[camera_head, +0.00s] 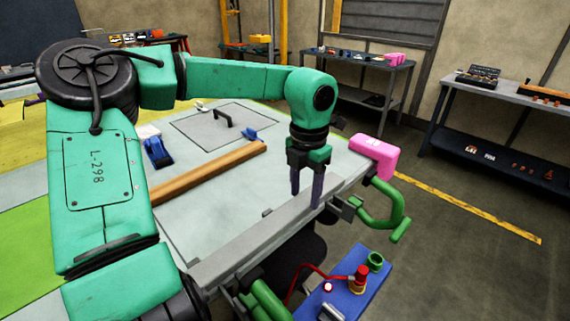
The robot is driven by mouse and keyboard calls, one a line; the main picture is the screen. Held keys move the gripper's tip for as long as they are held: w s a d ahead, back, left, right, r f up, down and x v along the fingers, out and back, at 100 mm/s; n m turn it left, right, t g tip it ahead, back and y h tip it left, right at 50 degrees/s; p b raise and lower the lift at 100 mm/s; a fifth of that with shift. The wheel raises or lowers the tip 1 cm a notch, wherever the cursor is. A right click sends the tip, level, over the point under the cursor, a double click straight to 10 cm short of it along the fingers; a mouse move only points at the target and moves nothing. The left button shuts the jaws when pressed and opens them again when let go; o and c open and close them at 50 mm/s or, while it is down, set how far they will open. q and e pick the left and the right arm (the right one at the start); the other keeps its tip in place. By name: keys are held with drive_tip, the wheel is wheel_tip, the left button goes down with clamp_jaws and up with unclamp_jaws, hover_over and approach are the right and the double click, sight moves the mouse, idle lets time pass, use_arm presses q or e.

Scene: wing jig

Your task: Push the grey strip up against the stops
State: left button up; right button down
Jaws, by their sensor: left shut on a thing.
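The grey strip (240,248) is a long flat bar lying along the near right edge of the pale table. My left gripper (307,200) reaches down from above onto the strip toward its far end. Its two dark fingers are shut on the strip, with their tips low at its surface. I cannot clearly pick out the stops; a small grey block (267,212) sits at the strip's inner side. Whether the strip touches it is too small to tell. My right gripper is not in view.
A brown wooden bar (208,170), a blue clamp (157,152) and a dark-handled plate (223,124) lie on the table. A pink block (374,156) stands at the right corner. A green C-clamp (383,212) grips the edge. A blue box (345,289) is below.

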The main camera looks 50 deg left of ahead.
use_arm(q)
drive_tip(key=shift+a, duration=0.4)
drive_tip(key=o, duration=1.2)
drive_tip(key=shift+c, duration=0.2)
drive_tip(key=shift+a, duration=0.15)
wheel_tip(320, 180, up, 7)
drive_tip(key=p, duration=0.5)
drive_tip(key=shift+r, duration=0.1)
